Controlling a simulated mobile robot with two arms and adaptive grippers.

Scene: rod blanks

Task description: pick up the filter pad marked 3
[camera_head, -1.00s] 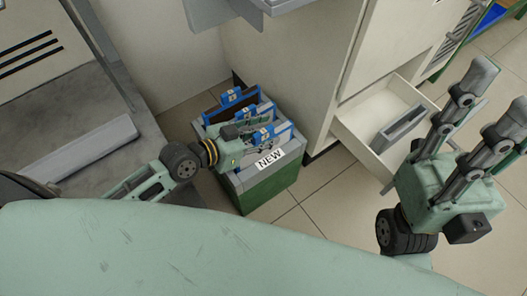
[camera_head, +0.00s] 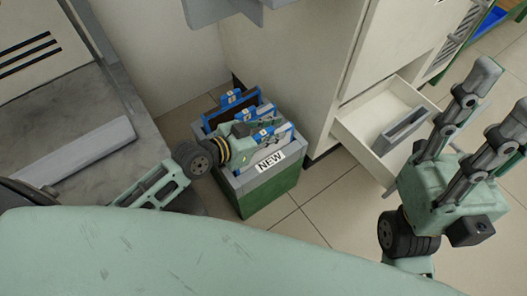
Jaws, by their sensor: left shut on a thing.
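A green box with a grey rim and a "NEW" label (camera_head: 270,160) stands on the floor in the head view. Several blue-framed filter pads stand upright in it, one at the back (camera_head: 232,97) and others nearer the front. Their white tags are too small to read, so I cannot tell which is marked 3. My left gripper (camera_head: 272,137) reaches over the box from the left and is shut on a blue-framed filter pad (camera_head: 285,132) near the front; its fingers partly hide the pad. My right gripper (camera_head: 500,95) is raised at the right, open and empty, away from the box.
An open drawer (camera_head: 358,126) with a grey tray-like part (camera_head: 400,130) in it juts from the cabinet (camera_head: 285,60) right of the box. A grey surface with a pale bar (camera_head: 80,150) lies left. Tiled floor (camera_head: 330,205) is free in front.

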